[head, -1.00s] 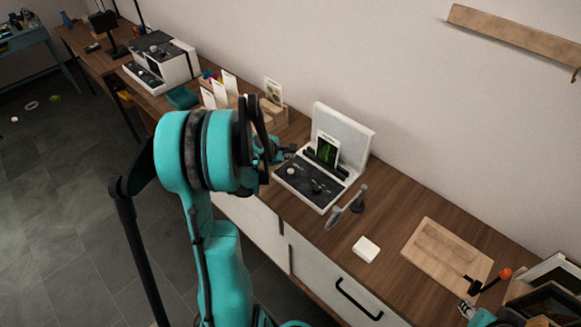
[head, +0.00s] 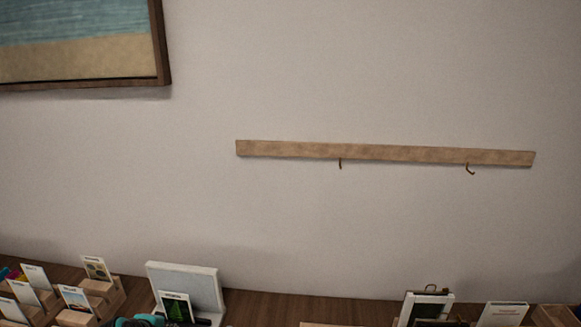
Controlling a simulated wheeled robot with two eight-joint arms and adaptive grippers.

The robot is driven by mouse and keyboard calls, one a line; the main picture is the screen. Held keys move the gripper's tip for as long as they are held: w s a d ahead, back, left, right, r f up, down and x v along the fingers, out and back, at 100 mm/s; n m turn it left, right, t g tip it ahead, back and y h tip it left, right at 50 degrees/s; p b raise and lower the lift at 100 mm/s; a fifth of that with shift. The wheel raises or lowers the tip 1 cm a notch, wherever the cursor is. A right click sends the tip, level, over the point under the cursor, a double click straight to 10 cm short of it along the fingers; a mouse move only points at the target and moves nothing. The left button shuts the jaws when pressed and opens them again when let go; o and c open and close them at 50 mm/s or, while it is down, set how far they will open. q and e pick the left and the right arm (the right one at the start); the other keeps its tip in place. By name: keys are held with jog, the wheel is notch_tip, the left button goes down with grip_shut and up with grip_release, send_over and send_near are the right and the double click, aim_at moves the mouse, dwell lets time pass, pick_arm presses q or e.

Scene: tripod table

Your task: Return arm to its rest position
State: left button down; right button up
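The rest of that arm is below the picture. Neither gripper is in view, so I cannot see what they hold or how they stand.
A wooden rail (head: 390,153) with two hooks hangs on the wall, and a framed picture (head: 160,45) is at upper left. Along the bottom, the brown tabletop (head: 265,308) carries card holders (head: 101,287) at left and a dark-framed item (head: 427,305) at right.

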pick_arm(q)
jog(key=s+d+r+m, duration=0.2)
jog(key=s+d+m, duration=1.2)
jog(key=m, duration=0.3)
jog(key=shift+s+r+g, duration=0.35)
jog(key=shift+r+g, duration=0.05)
